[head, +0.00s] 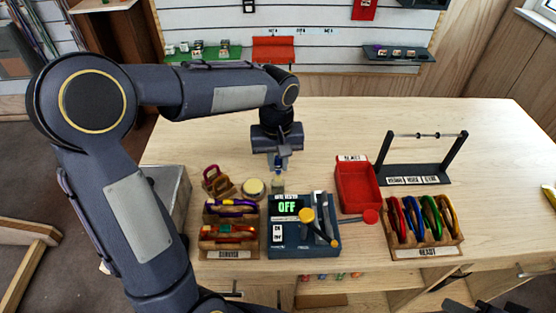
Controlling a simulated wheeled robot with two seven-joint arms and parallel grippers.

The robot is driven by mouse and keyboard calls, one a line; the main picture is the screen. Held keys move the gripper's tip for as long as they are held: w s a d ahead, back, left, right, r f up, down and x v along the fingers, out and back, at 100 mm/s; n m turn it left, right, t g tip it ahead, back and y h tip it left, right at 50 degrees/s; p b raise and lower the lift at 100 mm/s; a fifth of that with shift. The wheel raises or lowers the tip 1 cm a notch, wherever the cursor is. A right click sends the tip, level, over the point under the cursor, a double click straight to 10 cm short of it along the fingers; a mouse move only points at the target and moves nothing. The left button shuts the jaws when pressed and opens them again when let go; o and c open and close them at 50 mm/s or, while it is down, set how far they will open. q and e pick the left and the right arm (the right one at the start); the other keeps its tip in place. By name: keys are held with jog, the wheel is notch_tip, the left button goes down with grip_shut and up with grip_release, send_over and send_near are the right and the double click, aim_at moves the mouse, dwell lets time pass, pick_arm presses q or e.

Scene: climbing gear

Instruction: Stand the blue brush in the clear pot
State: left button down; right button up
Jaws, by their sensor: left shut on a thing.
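My left gripper (279,153) reaches over the table from the left and points down. It is shut on the blue brush (281,164), of which only a small blue part shows below the fingers. A small, pale grey-green pot-like thing (278,187) stands just below the brush, behind the tester box; it looks like the clear pot. I cannot tell whether the brush tip is above it or inside its rim.
A tester box (287,248) reading OFF stands in front of the pot. A round yellow-topped tin (253,187) and racks of coloured gear (230,253) are to the left. A red tray (357,187), a black bar stand (415,173) and another gear rack (424,241) are right. The table's back is clear.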

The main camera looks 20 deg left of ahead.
aim_at(278, 173)
pick_arm(q)
jog(key=shift+f, duration=0.2)
jog(key=shift+f+b, duration=0.85)
jog(key=shift+f, duration=0.05)
jog(key=shift+f, duration=0.2)
jog(key=shift+f+b, duration=0.65)
jog(key=shift+b, duration=0.05)
jog(key=c, duration=1.3)
grip_release()
jog(key=shift+o, duration=0.2)
jog(key=shift+a+r, duration=0.1)
jog(key=shift+r, duration=3.8)
